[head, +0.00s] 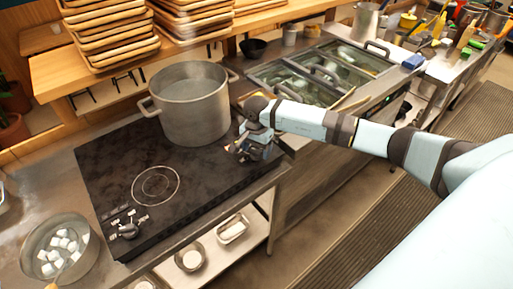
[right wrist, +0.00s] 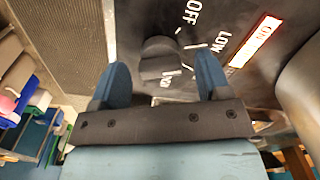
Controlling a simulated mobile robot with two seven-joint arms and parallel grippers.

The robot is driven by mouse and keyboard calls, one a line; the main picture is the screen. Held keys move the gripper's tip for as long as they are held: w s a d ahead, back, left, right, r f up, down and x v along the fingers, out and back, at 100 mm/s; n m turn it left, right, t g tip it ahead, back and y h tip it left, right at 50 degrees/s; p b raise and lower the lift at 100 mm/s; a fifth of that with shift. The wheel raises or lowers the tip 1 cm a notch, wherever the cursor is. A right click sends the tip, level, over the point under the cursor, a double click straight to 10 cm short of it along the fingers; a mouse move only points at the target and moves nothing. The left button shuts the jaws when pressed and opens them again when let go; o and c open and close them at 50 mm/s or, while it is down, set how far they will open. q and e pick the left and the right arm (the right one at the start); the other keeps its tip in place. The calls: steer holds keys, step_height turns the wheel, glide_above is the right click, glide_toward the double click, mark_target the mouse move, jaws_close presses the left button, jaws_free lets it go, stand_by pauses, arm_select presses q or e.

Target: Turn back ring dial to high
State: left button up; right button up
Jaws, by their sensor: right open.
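The black cooktop (head: 108,170) lies on a steel counter. A large grey pot (head: 190,110) stands on its far part, and a bare ring marking (head: 155,186) shows nearer. My right gripper (head: 243,152) is at the cooktop's right end, mostly hiding the dial there. In the right wrist view, this dark dial (right wrist: 159,60) sits between the two blue fingers of my open right gripper (right wrist: 162,75), with visible gaps on both sides. OFF and LOW are printed around it, and a red ON indicator (right wrist: 256,42) glows. The dial's exact pointer direction is unclear. My left gripper is out of view.
A second dial (head: 129,231) is at the cooktop's near left corner. A pan (head: 88,262) holding white cubes stands at the lower left. Wooden trays (head: 112,42) are stacked on a shelf behind. Bins with glassy lids (head: 340,60) stand at the back right.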

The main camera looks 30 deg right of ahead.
steer(key=c, duration=0.9)
steer(key=shift+m, duration=0.3)
steer(key=m+b, duration=0.2)
steer(key=m, duration=0.1)
steer(key=shift+f, duration=0.1)
steer(key=m+b, duration=0.2)
steer(key=m, duration=0.3)
steer(key=m+b, duration=0.1)
steer(key=m, duration=0.3)
steer(key=m+b, duration=0.1)
steer(key=m, duration=0.4)
steer(key=shift+m, duration=0.3)
